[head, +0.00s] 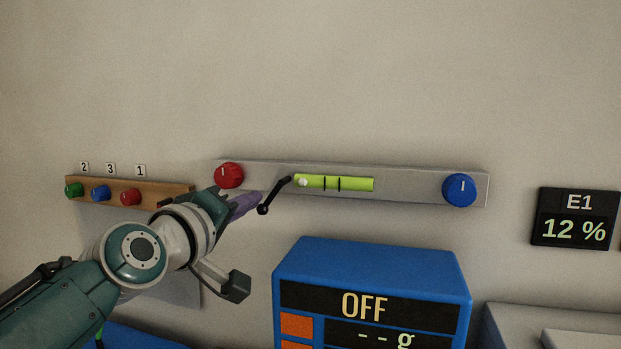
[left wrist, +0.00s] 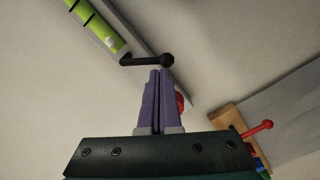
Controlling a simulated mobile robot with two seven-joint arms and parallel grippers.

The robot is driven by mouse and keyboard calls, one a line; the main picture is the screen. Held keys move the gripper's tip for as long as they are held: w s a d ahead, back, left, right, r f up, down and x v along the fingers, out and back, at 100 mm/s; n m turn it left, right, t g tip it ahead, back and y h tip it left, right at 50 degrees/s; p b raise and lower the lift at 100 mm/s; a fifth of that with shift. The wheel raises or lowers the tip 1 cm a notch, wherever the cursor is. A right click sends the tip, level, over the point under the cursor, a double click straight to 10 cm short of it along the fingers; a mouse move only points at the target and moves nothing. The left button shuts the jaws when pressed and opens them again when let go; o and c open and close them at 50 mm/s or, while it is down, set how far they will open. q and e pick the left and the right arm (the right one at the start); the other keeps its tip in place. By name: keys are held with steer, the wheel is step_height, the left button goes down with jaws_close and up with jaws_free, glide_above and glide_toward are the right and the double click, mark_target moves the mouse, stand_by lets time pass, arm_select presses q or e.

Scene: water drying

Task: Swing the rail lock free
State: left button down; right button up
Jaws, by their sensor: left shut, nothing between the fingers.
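The rail (head: 415,183) is a grey bar on the wall with a red knob (head: 229,176) at its left, a green level vial (head: 350,184) in the middle and a blue knob (head: 459,190) at its right. The rail lock, a black lever (head: 272,196) with a ball end, slants down to the left beside the vial. My left gripper (head: 256,198) is shut and empty, its purple fingertips close to the ball. In the left wrist view the lever (left wrist: 148,60) lies just beyond the fingertips (left wrist: 159,72); I cannot tell if they touch. My right gripper is out of view.
A wooden strip (head: 171,188) with green, blue and red knobs labelled 2, 3, 1 is on the wall at left. A blue device (head: 375,262) reading OFF stands below the rail. A display (head: 575,218) reads E1 12 %. The wall above is clear.

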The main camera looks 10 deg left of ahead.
arm_select(q)
steer(key=n, duration=0.1)
steer(key=d+f+n+b, duration=0.1)
steer(key=n, duration=0.1)
steer(key=shift+f+n, duration=0.2)
steer(key=shift+n, duration=0.1)
steer(key=shift+d+f+n+b, duration=0.15)
steer(key=shift+d+n, duration=0.2)
steer(key=shift+n, duration=0.5)
steer(key=shift+d+f+n+b, duration=0.15)
steer(key=shift+d+n, duration=0.15)
steer(key=shift+n, duration=0.55)
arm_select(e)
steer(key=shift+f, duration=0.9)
arm_select(q)
steer(key=shift+d, duration=0.1)
